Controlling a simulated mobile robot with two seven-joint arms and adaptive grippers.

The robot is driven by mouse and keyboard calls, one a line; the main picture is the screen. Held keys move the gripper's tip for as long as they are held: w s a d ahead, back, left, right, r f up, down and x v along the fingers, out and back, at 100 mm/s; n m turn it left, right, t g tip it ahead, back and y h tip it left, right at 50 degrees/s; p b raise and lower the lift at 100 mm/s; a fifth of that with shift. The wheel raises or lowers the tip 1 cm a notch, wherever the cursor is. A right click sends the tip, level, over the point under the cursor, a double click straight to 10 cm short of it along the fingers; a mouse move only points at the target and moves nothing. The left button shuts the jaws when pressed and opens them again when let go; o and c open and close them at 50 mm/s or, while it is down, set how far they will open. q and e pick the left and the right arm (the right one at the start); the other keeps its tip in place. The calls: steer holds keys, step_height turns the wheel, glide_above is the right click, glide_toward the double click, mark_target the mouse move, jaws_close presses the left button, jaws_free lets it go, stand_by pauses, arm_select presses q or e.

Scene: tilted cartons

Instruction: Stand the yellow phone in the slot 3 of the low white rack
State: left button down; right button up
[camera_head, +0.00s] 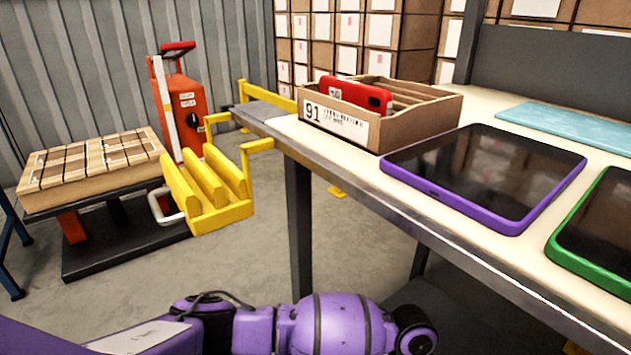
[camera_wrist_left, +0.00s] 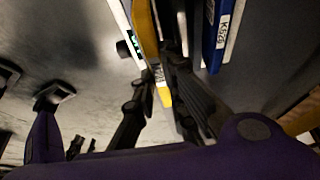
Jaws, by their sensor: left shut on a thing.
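In the left wrist view the yellow phone (camera_wrist_left: 144,32) is seen nearly edge-on, between the dark fingers of my left gripper (camera_wrist_left: 160,80), which is shut on it. A white strip (camera_wrist_left: 121,18), perhaps part of the low white rack, runs close along the phone's left side. I cannot tell whether the phone is in a slot or which slot. A blue phone or case (camera_wrist_left: 212,40) with a white label stands to the right, beside another white edge (camera_wrist_left: 234,25). The head view shows my purple left arm at the bottom, but not the gripper, yellow phone or white rack. My right gripper is out of view.
In the head view a cardboard tray (camera_head: 340,132) marked 91 holds a red phone (camera_head: 356,94) on the table. Purple (camera_head: 488,170) and green (camera_head: 604,224) tablets lie nearby. Cartons (camera_head: 92,160) stand on a cart behind.

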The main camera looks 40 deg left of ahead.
arm_select(q)
steer(key=shift+w+r, duration=0.1)
steer(key=shift+r, duration=0.25)
steer(key=shift+f+b, duration=0.35)
steer(key=shift+f, duration=0.2)
steer(key=shift+d+f+b, duration=0.1)
steer(key=shift+f+b, duration=0.7)
steer(key=shift+f, duration=0.9)
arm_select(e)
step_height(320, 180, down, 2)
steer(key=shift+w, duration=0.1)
arm_select(q)
steer(key=shift+f, duration=0.25)
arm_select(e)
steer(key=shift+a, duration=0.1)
arm_select(q)
steer(key=c, duration=1.7)
jaws_free()
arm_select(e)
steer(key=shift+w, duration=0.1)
